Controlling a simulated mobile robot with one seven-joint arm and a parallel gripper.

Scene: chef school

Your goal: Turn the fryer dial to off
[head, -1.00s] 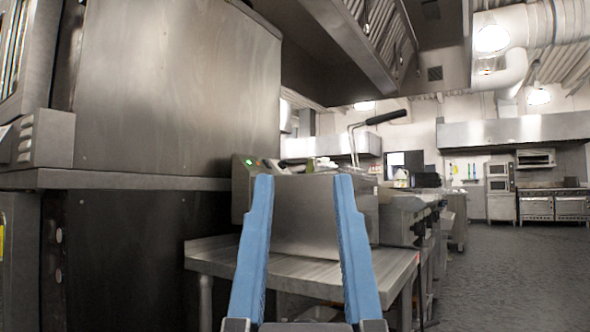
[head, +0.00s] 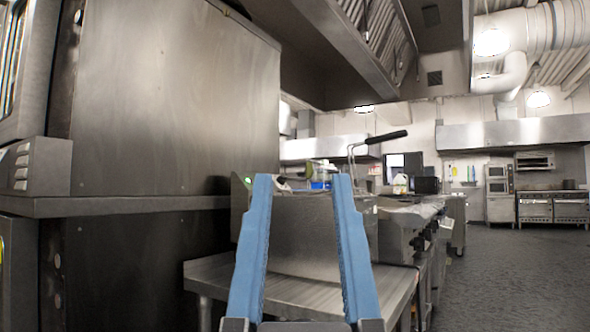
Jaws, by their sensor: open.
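The fryer (head: 300,235) is a steel box on a low steel table (head: 225,280), ahead of me. Its basket handle (head: 386,137) has a black grip and sticks up to the right. The edge of the fryer's control panel (head: 239,200) shows at the left, mostly behind my left finger. I cannot make out the dial. My gripper (head: 303,180) has two blue fingers, open and empty, seen in front of the fryer. I cannot tell how far the tips are from it.
A large steel oven (head: 170,110) fills the left side, close to the table. A steel hood (head: 360,40) hangs above. More cooking equipment (head: 400,230) stands in a row behind the fryer. The grey floor (head: 500,270) on the right is clear.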

